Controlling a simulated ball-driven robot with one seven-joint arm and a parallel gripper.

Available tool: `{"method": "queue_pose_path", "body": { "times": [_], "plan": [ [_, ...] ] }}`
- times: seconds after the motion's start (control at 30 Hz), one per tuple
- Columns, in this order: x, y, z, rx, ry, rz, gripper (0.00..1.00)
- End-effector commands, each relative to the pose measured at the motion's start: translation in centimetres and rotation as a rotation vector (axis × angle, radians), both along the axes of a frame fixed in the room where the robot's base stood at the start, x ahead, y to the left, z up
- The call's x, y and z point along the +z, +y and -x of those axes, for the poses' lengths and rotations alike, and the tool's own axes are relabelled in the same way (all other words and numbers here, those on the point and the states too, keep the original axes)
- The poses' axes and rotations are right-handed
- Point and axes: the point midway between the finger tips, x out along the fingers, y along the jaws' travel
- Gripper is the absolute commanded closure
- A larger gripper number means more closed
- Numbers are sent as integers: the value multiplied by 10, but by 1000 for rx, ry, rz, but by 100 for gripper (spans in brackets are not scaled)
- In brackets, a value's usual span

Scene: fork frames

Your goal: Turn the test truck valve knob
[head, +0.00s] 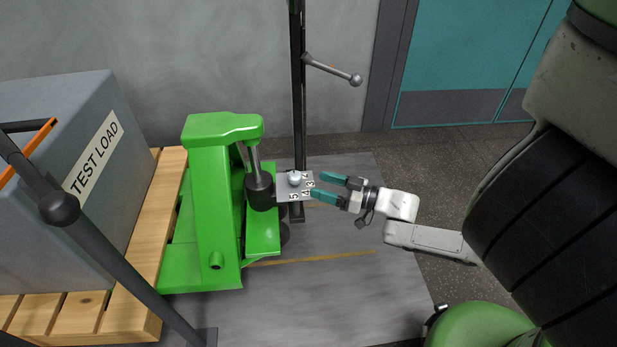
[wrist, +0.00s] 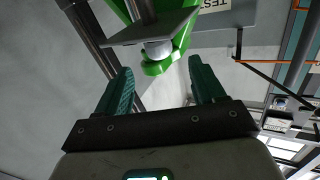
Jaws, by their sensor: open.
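The green test truck (head: 213,200) stands left of centre in the head view. A small grey plate with printed digits (head: 309,187) sticks out to the right of its dark cylinder (head: 260,190). A round grey valve knob (head: 295,178) sits on this plate. My gripper (head: 322,187) is open, with teal fingers pointing left at the plate's right edge. In the wrist view my gripper (wrist: 160,88) has its fingers apart with nothing between them. The plate (wrist: 152,27) is seen from below beyond the fingertips, with a pale round part under it. Whether the fingers touch the plate cannot be told.
A grey test load box (head: 70,130) rests on a wooden pallet (head: 150,230) at left. A dark post (head: 298,90) with a side handle (head: 333,70) stands behind the plate. A dark bar with a ball joint (head: 60,208) crosses the left foreground.

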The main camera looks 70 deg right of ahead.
Motion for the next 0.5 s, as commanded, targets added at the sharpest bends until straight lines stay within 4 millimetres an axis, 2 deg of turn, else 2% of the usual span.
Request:
{"method": "queue_pose_path", "body": {
  "times": [0.03, 0.2, 0.5],
  "plan": [
    [2, 0, 10, -3, 2, 0, 31],
    [1, 3, 29, -1, 0, 0, 31],
    [0, 4, 35, 1, 0, 0, 31]
  ]
}}
